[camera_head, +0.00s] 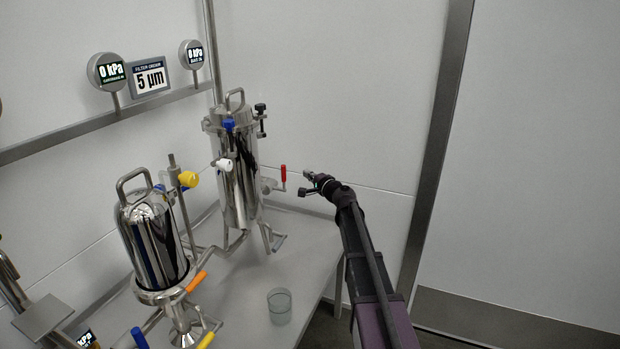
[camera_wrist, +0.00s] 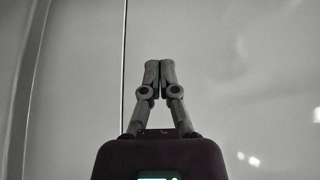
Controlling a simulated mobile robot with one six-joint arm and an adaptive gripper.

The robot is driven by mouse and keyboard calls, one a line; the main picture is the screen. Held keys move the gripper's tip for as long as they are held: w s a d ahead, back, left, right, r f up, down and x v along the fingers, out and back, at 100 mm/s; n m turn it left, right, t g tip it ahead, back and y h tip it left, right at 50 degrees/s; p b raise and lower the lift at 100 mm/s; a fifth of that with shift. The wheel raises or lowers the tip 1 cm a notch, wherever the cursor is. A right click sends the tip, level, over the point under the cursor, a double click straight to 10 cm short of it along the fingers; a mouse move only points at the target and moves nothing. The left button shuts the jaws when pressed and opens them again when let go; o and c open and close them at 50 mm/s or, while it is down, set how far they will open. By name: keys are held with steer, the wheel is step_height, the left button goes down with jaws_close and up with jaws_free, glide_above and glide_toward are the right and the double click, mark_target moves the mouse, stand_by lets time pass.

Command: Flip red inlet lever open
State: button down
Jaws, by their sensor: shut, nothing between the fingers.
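The red lever (camera_head: 283,173) stands upright on a short pipe at the right side of the tall steel tank (camera_head: 238,175) in the head view. My gripper (camera_head: 306,174) is just to the right of the red lever, with a small gap showing between them in that view. The gap in depth is hard to judge. In the wrist view my gripper (camera_wrist: 160,66) has its fingertips together and nothing between them. The red lever does not show in the wrist view, only a pale wall behind the fingers.
A glass beaker (camera_head: 280,305) stands on the table (camera_head: 240,290). Two gauges and a 5 µm sign (camera_head: 150,77) are on the wall rail. The wall (camera_head: 350,80) lies behind my gripper.

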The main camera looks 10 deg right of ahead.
steer(key=x, duration=0.7)
steer(key=shift+s+a, duration=1.45)
steer(key=shift+a, duration=0.05)
